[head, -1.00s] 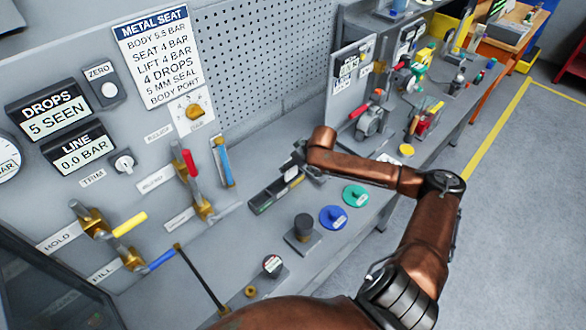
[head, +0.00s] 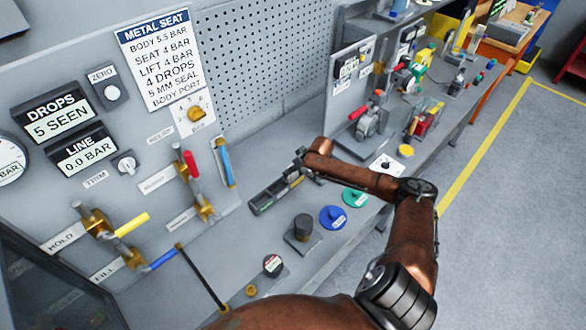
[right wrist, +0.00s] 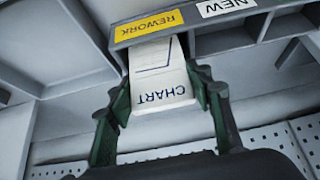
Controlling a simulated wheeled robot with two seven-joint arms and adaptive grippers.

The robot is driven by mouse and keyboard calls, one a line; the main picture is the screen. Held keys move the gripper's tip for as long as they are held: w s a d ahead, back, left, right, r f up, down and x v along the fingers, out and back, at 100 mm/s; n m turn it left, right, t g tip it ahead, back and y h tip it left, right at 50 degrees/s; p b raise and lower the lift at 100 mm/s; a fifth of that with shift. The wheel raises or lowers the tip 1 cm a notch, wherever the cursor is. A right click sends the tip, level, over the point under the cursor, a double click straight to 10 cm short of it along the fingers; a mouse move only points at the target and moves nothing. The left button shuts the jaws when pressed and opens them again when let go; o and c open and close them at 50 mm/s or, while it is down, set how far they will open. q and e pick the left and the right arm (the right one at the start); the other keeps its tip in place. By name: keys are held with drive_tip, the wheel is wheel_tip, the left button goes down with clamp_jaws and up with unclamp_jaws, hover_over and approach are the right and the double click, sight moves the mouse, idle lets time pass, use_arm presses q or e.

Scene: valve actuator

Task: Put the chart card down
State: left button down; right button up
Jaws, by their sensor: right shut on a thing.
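The chart card (right wrist: 158,72) is white with a blue line and the word CHART, upside down in the right wrist view. My right gripper (right wrist: 163,95) has its dark green fingers on either side of the card and is shut on it. The card's far end reaches into the opening under the yellow REWORK label (right wrist: 150,24) of a grey rack (right wrist: 198,47); how deep it sits is hidden. In the head view my right gripper (head: 304,166) is at the far end of the dark rack on the bench, where the card is too small to make out. My left gripper is not in view.
Beside the REWORK opening is one with a white NEW label (right wrist: 226,7). A blue disc (head: 333,217), a green disc (head: 355,197) and a black knob on a plate (head: 303,228) stand on the bench near my arm. A pegboard (head: 260,65) rises behind.

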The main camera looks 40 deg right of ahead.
drive_tip(key=o, duration=1.1)
drive_tip(key=shift+f, duration=0.1)
drive_tip(key=v, duration=1.2)
drive_tip(key=shift+a, duration=0.1)
